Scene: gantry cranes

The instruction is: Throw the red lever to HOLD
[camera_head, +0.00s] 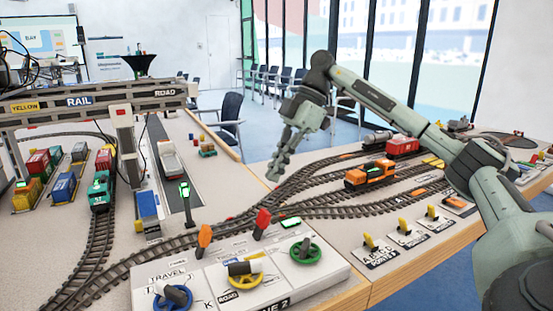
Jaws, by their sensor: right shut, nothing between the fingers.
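The red lever (262,222) stands up from the back part of a white control box (210,272) at the bottom middle, leaning slightly. I cannot read a HOLD label beside it. A green-lit display (291,222) is just right of the lever. My right gripper (274,174) is shut and empty, fingers pointing down, above and beyond the lever and apart from it. My right arm comes in from the right edge. My left gripper is not in view.
An orange lever (204,238) and blue, yellow and green handwheels (305,251) share the box. Curved tracks run behind it, with an orange locomotive (369,175) to the right. A gantry (90,102) stands at left. Yellow levers (369,241) line the right table edge.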

